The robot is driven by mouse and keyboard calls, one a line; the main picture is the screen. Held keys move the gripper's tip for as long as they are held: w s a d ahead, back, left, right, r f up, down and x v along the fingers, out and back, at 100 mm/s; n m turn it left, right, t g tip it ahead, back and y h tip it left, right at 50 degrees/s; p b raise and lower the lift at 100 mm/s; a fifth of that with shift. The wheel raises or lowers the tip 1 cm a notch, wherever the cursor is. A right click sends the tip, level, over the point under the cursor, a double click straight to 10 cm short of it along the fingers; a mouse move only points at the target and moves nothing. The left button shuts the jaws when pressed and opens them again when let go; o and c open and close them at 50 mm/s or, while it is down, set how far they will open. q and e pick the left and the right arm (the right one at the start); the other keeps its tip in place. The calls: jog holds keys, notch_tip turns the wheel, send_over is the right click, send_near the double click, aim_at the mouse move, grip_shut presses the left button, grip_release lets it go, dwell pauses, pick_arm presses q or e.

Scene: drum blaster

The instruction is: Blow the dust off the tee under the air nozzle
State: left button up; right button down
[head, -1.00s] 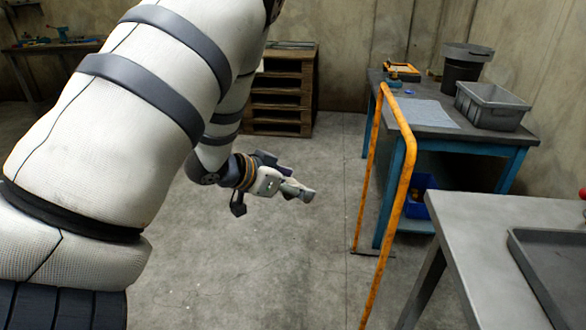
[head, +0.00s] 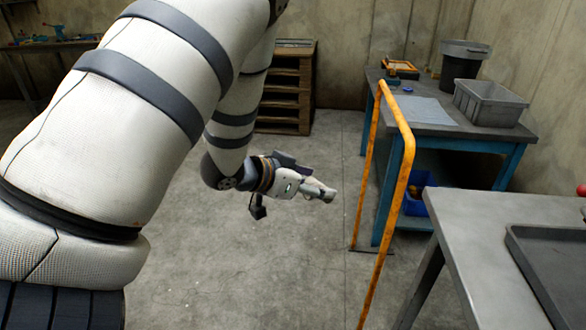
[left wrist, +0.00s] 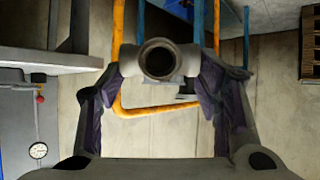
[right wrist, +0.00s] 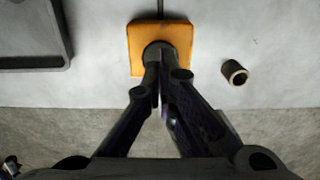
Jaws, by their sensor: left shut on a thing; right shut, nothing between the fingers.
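My left gripper (head: 308,189) is out over the floor, left of the orange rail. It is shut on the grey metal tee (head: 325,193). In the left wrist view the tee (left wrist: 160,62) lies across between the fingertips, with one round open end facing the camera. In the right wrist view my right gripper (right wrist: 158,80) is shut and empty, its tips at a dark round piece on an orange square plate (right wrist: 178,38). I cannot tell whether they touch it. The air nozzle cannot be made out clearly.
An orange rail (head: 407,140) stands between the left gripper and the blue-legged bench (head: 452,137). A grey table (head: 470,225) with a dark tray (head: 535,270) is at right. A short dark ring (right wrist: 234,72) lies near the orange plate. A gauge (left wrist: 38,150) hangs near a red knob (left wrist: 40,99).

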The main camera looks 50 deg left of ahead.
pick_arm(q)
jog(key=w+d+r+t+h, duration=0.1)
jog(key=w+d+r+h, duration=0.15)
jog(key=d, duration=0.45)
jog(key=w+d+r+m+t+h, duration=0.1)
jog(key=w+d+r, duration=0.15)
jog(key=d, duration=0.55)
jog(key=w+d+r+t+h, duration=0.1)
jog(key=d+r+t+h, duration=0.1)
jog(key=d+r, duration=0.35)
jog(key=s+d+r+t+h, duration=0.3)
jog(key=d+r, duration=0.8)
jog(key=d, duration=0.6)
jog(key=w+d, duration=0.8)
jog(key=d, duration=0.1)
jog(key=shift+w+d+r+n, duration=0.2)
jog(key=shift+d+r+n, duration=0.1)
jog(key=shift+n, duration=0.1)
pick_arm(e)
jog(key=shift+f, duration=1.4)
dwell(0.6)
jog(key=shift+r, duration=3.55)
